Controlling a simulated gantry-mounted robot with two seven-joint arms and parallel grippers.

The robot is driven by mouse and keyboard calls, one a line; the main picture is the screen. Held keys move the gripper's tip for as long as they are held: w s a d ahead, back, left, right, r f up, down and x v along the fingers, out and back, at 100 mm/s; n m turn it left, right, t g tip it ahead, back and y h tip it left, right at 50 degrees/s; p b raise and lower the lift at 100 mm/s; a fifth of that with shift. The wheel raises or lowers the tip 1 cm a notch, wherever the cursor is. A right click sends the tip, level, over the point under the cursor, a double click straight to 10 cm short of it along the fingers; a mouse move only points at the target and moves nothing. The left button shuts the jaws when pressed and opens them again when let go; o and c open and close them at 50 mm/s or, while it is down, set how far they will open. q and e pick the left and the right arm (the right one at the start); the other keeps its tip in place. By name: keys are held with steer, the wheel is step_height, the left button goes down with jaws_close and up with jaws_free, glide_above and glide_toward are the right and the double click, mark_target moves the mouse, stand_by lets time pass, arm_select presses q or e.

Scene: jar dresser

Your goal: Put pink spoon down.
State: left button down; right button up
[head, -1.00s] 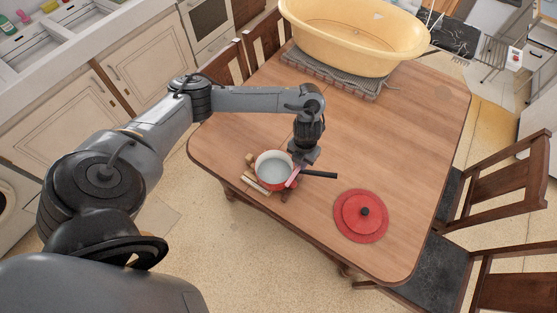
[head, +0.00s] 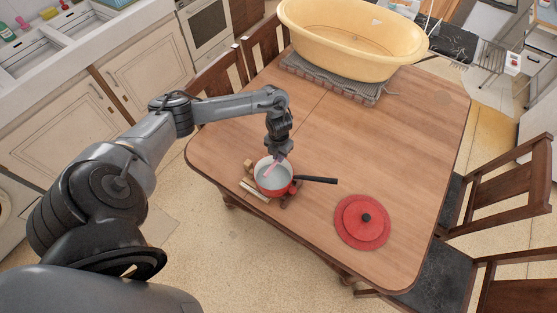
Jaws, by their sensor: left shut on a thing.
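The pink spoon (head: 272,164) is held by my left gripper (head: 280,154), which is shut on it. The spoon is small in view and slants down over the inside of a red saucepan (head: 288,189) with a pale interior and a black handle. I cannot tell whether the spoon touches the pan. The pan stands on a wooden trivet (head: 254,190) near the left edge of the wooden table (head: 370,135). My right gripper does not show.
A red lid (head: 350,222) with a black knob lies on a red round mat to the right of the pan. A large yellow tub (head: 350,45) stands on a grey mat at the back. The table's middle and right are clear. Chairs surround the table.

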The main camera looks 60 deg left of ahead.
arm_select(q)
step_height(320, 180, down, 4)
steer(key=shift+d+r, duration=0.1)
steer(key=shift+r, duration=0.1)
steer(key=shift+f, duration=0.1)
steer(key=shift+f, duration=0.15)
steer(key=c, duration=1.1)
jaws_free()
